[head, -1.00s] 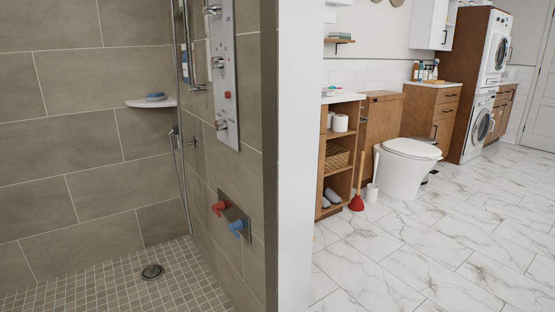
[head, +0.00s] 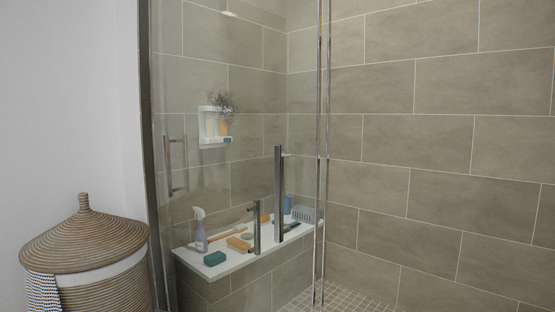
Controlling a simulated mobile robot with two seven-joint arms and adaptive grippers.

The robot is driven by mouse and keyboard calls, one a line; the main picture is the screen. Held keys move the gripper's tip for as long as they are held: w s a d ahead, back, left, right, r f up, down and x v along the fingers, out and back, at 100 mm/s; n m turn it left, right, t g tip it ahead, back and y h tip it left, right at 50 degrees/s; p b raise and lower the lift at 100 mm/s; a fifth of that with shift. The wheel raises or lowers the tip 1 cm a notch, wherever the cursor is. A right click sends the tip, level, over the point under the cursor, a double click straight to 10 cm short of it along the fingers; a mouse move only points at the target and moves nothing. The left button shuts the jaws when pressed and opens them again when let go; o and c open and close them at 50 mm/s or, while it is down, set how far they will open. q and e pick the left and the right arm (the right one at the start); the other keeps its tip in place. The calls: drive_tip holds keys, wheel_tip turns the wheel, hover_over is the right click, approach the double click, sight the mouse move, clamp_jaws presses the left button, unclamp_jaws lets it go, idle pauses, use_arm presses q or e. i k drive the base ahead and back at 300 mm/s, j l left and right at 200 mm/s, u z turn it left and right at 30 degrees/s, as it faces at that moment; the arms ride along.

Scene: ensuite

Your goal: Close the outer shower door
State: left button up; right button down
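Clear glass shower doors (head: 240,110) cover the left part of the shower, edge on edge in layers. Two upright metal edges (head: 318,130) stand close together right of the picture's middle. To the right of them no glass shows and the tiled wall is in plain view. A tall dark metal handle (head: 279,195) and a second, lower handle (head: 256,227) stand on the glass, left of these edges. I cannot tell for sure which panel is the outer one. Neither of my grippers is in view.
A woven lidded basket (head: 85,250) stands at the lower left, outside the glass by a white wall. Behind the glass, a bench (head: 215,270) holds a spray bottle (head: 201,230), a green block (head: 215,258) and other items. The shower floor (head: 345,300) shows lower right.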

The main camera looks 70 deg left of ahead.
sight(280, 230)
drive_tip(key=u, duration=2.8)
drive_tip(key=i+j, duration=0.15)
drive_tip(key=j, duration=0.2)
drive_tip(key=i+j, duration=0.1)
drive_tip(key=j, duration=0.3)
drive_tip(key=i+j, duration=0.15)
drive_tip(key=j, duration=0.2)
drive_tip(key=i+j, duration=0.1)
drive_tip(key=j, duration=0.25)
drive_tip(key=i+j, duration=0.15)
drive_tip(key=j, duration=0.25)
drive_tip(key=i+j, duration=0.1)
drive_tip(key=j, duration=0.25)
drive_tip(key=i+j, duration=0.15)
drive_tip(key=j, duration=0.2)
drive_tip(key=i+j, duration=0.1)
drive_tip(key=j, duration=0.3)
drive_tip(key=l, duration=0.75)
drive_tip(key=k+l, duration=0.1)
drive_tip(key=l, duration=0.6)
